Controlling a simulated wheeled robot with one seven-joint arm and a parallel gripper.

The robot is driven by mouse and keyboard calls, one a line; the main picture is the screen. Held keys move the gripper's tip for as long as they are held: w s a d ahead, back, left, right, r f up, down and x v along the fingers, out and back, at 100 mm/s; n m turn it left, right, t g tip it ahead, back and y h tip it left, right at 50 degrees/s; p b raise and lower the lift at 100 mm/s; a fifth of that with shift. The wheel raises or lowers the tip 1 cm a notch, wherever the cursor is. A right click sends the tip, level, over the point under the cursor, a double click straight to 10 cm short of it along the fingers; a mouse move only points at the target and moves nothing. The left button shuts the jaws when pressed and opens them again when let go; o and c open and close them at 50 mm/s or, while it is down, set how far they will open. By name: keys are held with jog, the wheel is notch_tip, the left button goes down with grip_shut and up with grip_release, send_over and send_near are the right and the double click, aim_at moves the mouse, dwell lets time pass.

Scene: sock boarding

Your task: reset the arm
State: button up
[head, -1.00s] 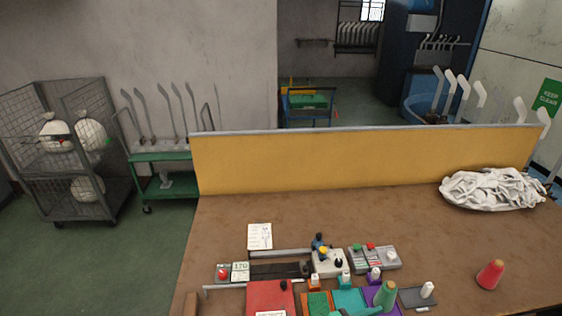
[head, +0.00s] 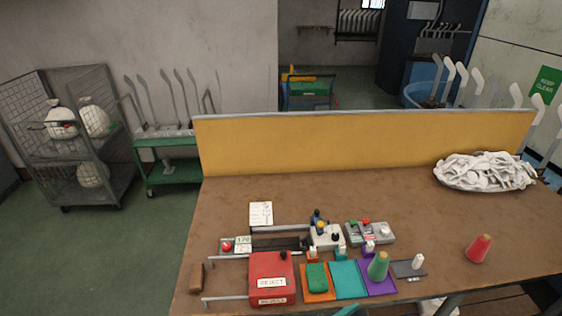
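My gripper is not in the head view, and no fingertips show over the table. The work table (head: 340,192) has a brown top. On it are a red box labelled REJECT (head: 272,270), an orange mat (head: 306,293) with a green item (head: 317,277) on it, a teal mat (head: 348,280) and a purple mat (head: 382,286). A green cone (head: 378,266) stands on the purple mat, and a red cone (head: 479,248) stands further right. A teal piece at the bottom edge is cut off, and I cannot tell what it is.
A yellow partition (head: 365,145) runs along the table's back. A white sock pile (head: 485,171) lies at the back right. Small devices (head: 327,236) stand near the middle. A wire cage cart (head: 75,135) and green trolley (head: 170,172) stand left. The table's back middle is clear.

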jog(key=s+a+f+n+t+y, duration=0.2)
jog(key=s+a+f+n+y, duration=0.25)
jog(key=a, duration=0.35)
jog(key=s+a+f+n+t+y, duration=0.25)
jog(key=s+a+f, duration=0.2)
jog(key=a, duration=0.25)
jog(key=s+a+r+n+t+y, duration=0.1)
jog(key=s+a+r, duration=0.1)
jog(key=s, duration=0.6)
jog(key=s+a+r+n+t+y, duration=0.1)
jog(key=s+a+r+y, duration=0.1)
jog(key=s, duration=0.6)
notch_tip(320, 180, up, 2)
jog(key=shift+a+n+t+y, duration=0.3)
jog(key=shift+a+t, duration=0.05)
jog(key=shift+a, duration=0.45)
